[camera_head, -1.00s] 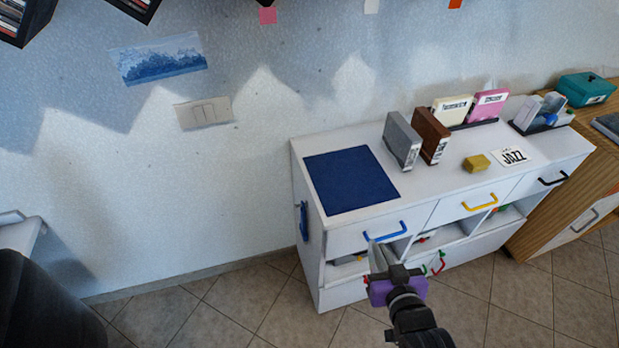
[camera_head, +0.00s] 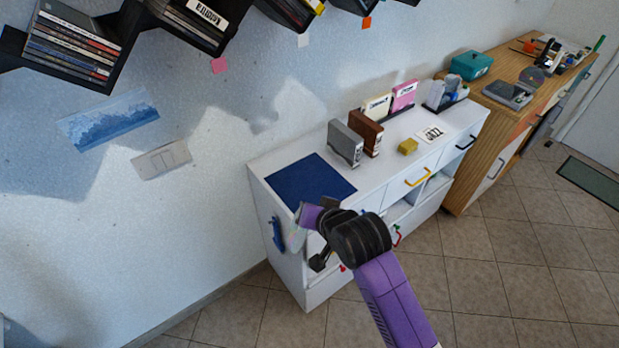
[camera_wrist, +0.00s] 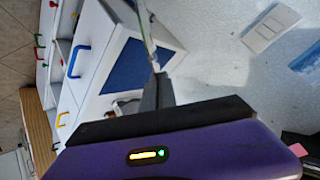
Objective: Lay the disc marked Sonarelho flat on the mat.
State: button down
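The dark blue mat (camera_head: 309,181) lies flat and bare on the left end of the white cabinet top. It also shows in the wrist view (camera_wrist: 127,68). My gripper (camera_head: 303,226) is in front of the cabinet's front left corner, beside the mat in the picture. In the wrist view, its grey fingers (camera_wrist: 155,88) are together on a thin, pale disc (camera_wrist: 147,32), seen almost edge-on. The disc shows in the head view as a small pale shape (camera_head: 296,239). Its marking cannot be read, so I cannot tell whether it says Sonarelho.
Black wall shelves (camera_head: 112,45) hold discs above.

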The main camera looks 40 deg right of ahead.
aim_at(312, 184)
jog(key=i+l, duration=0.3)
jog(key=l, duration=0.2)
jog(key=i+l, duration=0.35)
jog(key=l, duration=0.15)
